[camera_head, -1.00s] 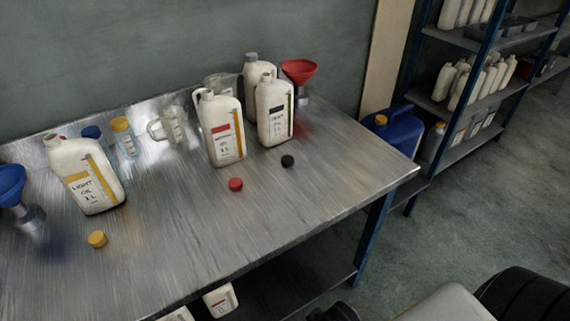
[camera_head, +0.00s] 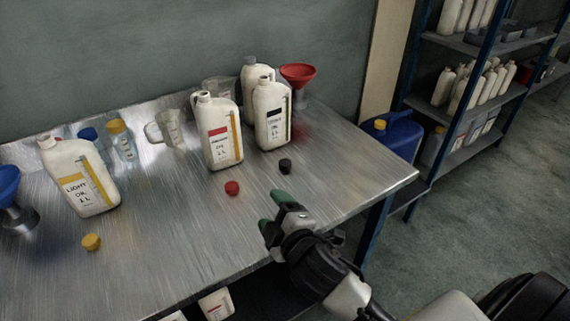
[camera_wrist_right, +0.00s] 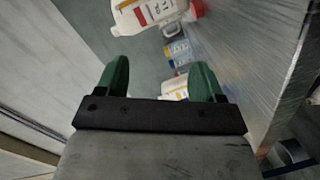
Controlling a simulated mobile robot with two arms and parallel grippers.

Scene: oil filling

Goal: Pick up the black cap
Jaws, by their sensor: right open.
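The small black cap (camera_head: 285,166) lies on the metal table, in front of the white bottle with the black label (camera_head: 272,116). My right gripper (camera_head: 272,208) is in front of the cap and a little to its left in the head view, apart from it, over the table's front edge. Its green fingers are spread and empty. In the right wrist view the open fingers (camera_wrist_right: 161,80) show with nothing between them up close; the black cap cannot be made out there. My left gripper is in no view.
A red cap (camera_head: 232,188) lies left of the black cap, and a yellow cap (camera_head: 91,242) lies far left. White oil bottles, measuring jugs and a red funnel (camera_head: 298,74) stand behind. The table's right part (camera_head: 350,165) is clear.

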